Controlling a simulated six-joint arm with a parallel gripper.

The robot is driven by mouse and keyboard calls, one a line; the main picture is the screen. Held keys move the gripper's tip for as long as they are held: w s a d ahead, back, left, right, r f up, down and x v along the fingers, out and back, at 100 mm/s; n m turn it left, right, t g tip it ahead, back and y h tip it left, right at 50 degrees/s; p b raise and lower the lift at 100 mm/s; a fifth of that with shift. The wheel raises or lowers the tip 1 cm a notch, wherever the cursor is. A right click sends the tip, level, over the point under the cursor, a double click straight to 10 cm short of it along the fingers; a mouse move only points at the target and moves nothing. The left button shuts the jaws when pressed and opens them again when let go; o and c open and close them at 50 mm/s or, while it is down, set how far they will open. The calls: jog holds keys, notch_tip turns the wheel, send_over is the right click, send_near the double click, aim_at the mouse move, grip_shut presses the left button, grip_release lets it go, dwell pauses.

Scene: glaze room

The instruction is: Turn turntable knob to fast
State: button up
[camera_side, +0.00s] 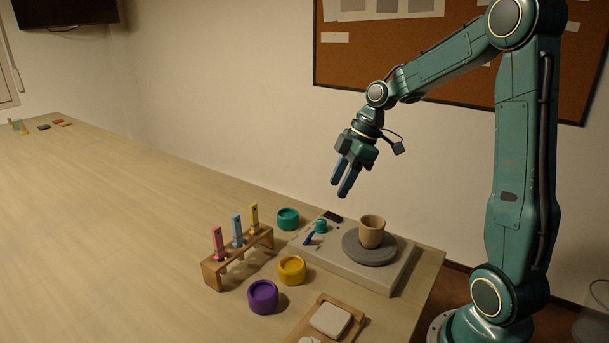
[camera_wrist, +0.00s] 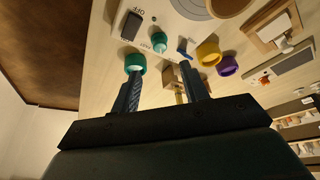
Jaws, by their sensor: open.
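The turntable's pale base (camera_side: 345,270) carries a grey disc (camera_side: 368,255) with a tan cup (camera_side: 371,233) standing on it. On the base's left part are a small teal knob (camera_side: 320,226), a blue lever (camera_side: 309,239) and a black switch (camera_side: 333,216). The knob (camera_wrist: 158,41), lever (camera_wrist: 184,48) and switch (camera_wrist: 130,25) also show in the wrist view. Printed labels there are too small to read surely, so I cannot tell the knob's setting. My gripper (camera_side: 344,191) is open and empty, pointing down above the base and apart from the knob.
A teal jar (camera_side: 288,219), yellow jar (camera_side: 291,270) and purple jar (camera_side: 262,297) stand left of the base. A wooden rack (camera_side: 213,276) holds pink, blue and yellow tools. A wooden tray (camera_side: 310,325) with a white block lies in front. The table's far left is mostly clear.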

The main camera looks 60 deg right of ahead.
aim_at(322, 221)
jog(key=x, duration=0.9)
jog(key=shift+w+a+f, duration=0.1)
jog(key=shift+a+f, duration=0.05)
jog(key=shift+f, duration=0.25)
grip_shut()
